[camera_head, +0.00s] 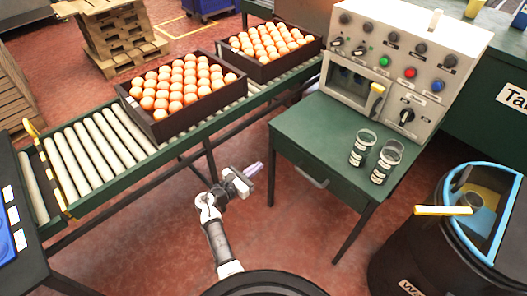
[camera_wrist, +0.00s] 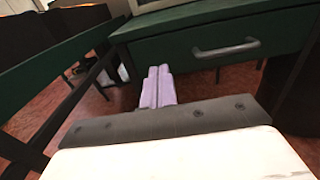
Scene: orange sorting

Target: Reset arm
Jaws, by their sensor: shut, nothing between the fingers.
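My gripper (camera_head: 256,168) is in the middle of the head view, in front of the roller conveyor and just left of the green table. Its two pale purple fingers lie together in the wrist view (camera_wrist: 158,86), with nothing between them. My arm reaches up from the bottom of the head view. Two dark crates (camera_head: 206,122) (camera_head: 272,76) filled with oranges stand on the conveyor (camera_head: 110,137), apart from my gripper.
The green table (camera_head: 320,135) has a drawer handle (camera_head: 312,178), two glass jars and a control panel (camera_head: 405,50). A black waste bin (camera_head: 430,245) stands at right. Pallets (camera_head: 115,40) are at the back left. Red floor below my gripper is clear.

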